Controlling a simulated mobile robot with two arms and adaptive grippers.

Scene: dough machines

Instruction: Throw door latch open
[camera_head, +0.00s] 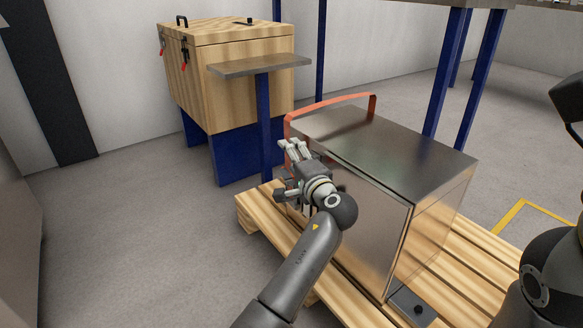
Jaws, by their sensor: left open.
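A metal box (385,150) with a shiny top stands on a wooden pallet (460,265). Its front door (375,220) looks closed. An orange-red band (335,101) arches over the box's far left end. My left gripper (289,167) is open in front of the door's left end, with its fingers pointing up and left. I see nothing between the fingers. No door latch can be made out; the gripper and wrist cover that part of the door. Whether the gripper touches the box cannot be told. My right arm (550,270) shows at the right edge, but its gripper does not.
A wooden chest (215,75) with red-tipped clasps (184,58) stands on blue legs behind. A dark plate with a knob (414,310) lies at the box's near corner. Floor at left is clear.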

